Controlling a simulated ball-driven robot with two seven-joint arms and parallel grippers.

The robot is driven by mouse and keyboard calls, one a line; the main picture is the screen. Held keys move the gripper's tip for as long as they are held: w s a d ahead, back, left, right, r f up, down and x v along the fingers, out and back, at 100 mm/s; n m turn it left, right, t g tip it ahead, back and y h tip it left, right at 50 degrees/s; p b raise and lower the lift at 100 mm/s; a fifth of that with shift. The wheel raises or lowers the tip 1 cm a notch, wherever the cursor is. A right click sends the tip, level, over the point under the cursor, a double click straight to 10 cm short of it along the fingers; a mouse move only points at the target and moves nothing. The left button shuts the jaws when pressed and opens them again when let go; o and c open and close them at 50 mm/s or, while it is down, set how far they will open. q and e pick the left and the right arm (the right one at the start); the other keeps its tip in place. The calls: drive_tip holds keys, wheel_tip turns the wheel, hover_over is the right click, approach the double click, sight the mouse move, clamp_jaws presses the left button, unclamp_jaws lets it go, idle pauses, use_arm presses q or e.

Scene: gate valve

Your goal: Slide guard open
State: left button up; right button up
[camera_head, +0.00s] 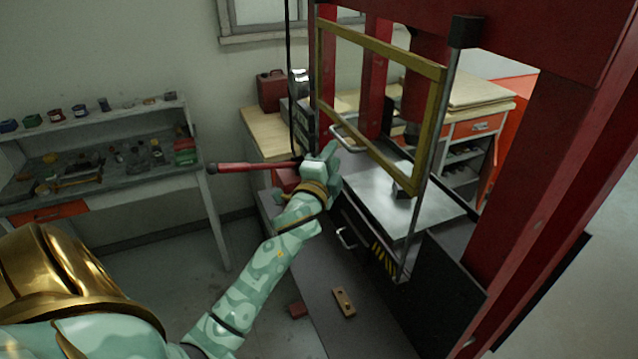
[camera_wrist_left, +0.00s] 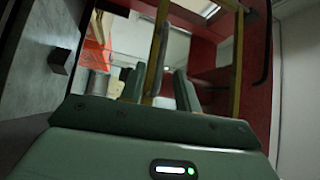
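The guard is a yellow rectangular frame (camera_head: 432,112) standing upright on the press, beside a grey vertical rod (camera_head: 437,130). My left gripper (camera_head: 333,150) is at the lower left corner of this frame. In the left wrist view, the two grey-green fingers (camera_wrist_left: 158,88) stand apart with a yellow bar (camera_wrist_left: 157,56) of the guard between them. A gap seems to show beside the bar, so the fingers look open around it. Contact cannot be told. Another yellow bar (camera_wrist_left: 239,65) shows further right. My right gripper is not in view.
The red press column (camera_head: 535,150) fills the right side. A metal press table (camera_head: 400,205) lies below the guard. A red-handled lever (camera_head: 250,167) sticks out left of my gripper. A cluttered workbench (camera_head: 110,185) stands at the left wall. A wooden block (camera_head: 344,302) lies low down.

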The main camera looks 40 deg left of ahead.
use_arm(q)
drive_tip(key=b+v, duration=0.1)
drive_tip(key=v, duration=0.8)
drive_tip(key=shift+s+b, duration=0.2)
drive_tip(key=shift+b, duration=0.1)
drive_tip(key=shift+f, duration=0.1)
